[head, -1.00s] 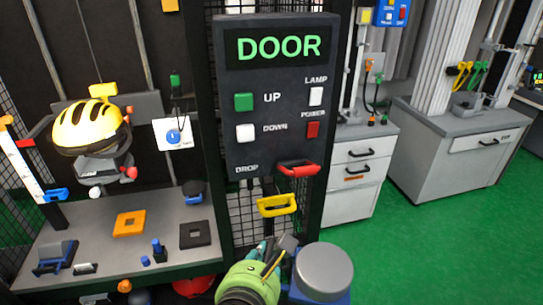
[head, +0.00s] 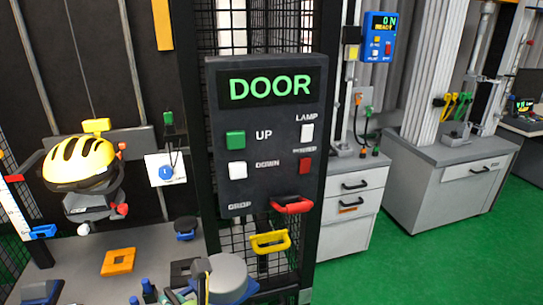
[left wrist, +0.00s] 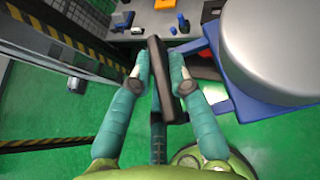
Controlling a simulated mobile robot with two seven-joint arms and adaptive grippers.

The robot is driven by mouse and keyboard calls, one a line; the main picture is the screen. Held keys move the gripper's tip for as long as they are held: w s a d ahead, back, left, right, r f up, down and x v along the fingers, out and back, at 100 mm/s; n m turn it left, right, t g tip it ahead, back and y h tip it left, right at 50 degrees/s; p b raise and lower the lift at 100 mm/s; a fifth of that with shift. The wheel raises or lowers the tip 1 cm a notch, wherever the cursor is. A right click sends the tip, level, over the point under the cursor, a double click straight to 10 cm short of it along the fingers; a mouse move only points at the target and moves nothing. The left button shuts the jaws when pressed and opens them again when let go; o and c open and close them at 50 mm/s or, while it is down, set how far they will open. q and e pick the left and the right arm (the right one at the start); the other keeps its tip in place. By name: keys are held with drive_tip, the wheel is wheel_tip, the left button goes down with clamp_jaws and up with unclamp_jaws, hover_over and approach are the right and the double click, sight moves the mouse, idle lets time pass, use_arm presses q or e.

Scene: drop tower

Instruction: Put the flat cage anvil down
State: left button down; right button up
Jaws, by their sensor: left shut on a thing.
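The flat cage anvil is a grey round block (head: 228,272) on a blue base, at the bottom of the head view. In the left wrist view the grey block (left wrist: 270,45) fills the upper right, and a blue bracket joins its base to a dark upright handle (left wrist: 158,50). My left gripper (left wrist: 160,72) is shut on this handle, one teal finger on each side. The anvil is held up in front of the bench (head: 75,262), with green floor showing below it. In the head view my left gripper is only partly seen at the bottom edge. My right gripper is not in view.
On the bench are an orange square plate (head: 118,262), a dark square plate (head: 184,270) and a helmet (head: 80,163) on a holder. The DOOR control panel (head: 268,135) stands right of the bench, with a yellow handle (head: 270,243) below. Open green floor lies right.

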use_arm(q)
drive_tip(key=d+m+t+h, duration=0.2)
drive_tip(key=d+m+h, duration=0.1)
drive_tip(key=w+d+m+t+h, duration=0.1)
drive_tip(key=d+m, duration=0.1)
drive_tip(key=shift+d+f+h, duration=0.15)
drive_tip(key=shift+f+h, duration=0.1)
drive_tip(key=shift+h, duration=0.05)
drive_tip(key=s+d+f+m+h, duration=0.2)
drive_tip(key=d+m+h, duration=0.1)
drive_tip(key=d+h, duration=0.1)
drive_tip(key=a+r+n+g+y, duration=0.2)
drive_tip(key=a+n+g+y, duration=0.2)
drive_tip(key=a+n+y, duration=0.5)
drive_tip(key=shift+a+r+n+y, duration=0.3)
drive_tip(key=shift+a+r+y, duration=0.1)
drive_tip(key=shift+a, duration=0.4)
